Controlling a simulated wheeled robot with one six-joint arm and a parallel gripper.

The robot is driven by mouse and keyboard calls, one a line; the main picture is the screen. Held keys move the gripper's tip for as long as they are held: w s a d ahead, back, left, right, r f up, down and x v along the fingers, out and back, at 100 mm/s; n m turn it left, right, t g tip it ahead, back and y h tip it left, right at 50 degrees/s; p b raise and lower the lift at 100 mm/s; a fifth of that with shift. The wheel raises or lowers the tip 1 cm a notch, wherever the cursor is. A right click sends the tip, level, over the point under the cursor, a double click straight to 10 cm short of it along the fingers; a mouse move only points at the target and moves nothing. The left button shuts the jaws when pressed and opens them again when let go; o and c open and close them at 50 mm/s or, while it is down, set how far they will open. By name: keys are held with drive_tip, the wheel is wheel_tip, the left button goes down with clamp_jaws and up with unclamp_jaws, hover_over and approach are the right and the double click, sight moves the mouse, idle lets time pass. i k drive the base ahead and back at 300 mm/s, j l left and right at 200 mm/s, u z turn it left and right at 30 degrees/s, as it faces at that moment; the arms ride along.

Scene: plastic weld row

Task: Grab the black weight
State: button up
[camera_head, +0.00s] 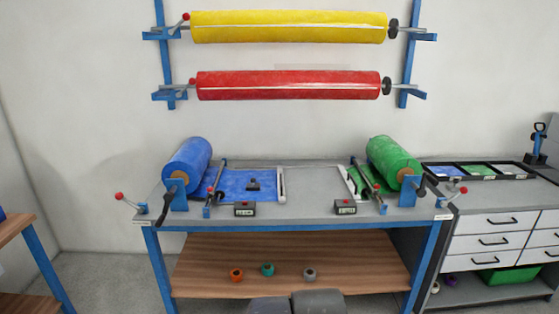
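A small black weight (253,186) with a knob or handle on top stands on the blue sheet (232,188), on the left half of the grey workbench (310,210). Nothing touches it from above, and it is small in the picture. My gripper cannot be made out. Only dark grey rounded parts, likely of my own arm, show at the bottom edge, well below and in front of the bench top.
A blue roll (188,164) and a green roll (393,162) flank the bench top. Two small dark boxes (244,209) (345,207) sit at its front edge. Several tape rolls lie on the wooden lower shelf (200,258). A drawer cabinet (497,242) stands right.

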sight(253, 186)
drive_tip(key=i+u, duration=0.25)
drive_tip(key=i, duration=0.25)
drive_tip(key=i+u, duration=0.3)
drive_tip(key=i, duration=0.2)
drive_tip(key=i+l+u, duration=0.25)
drive_tip(key=i, duration=0.25)
drive_tip(key=i+l+u, duration=0.25)
drive_tip(key=i, duration=0.2)
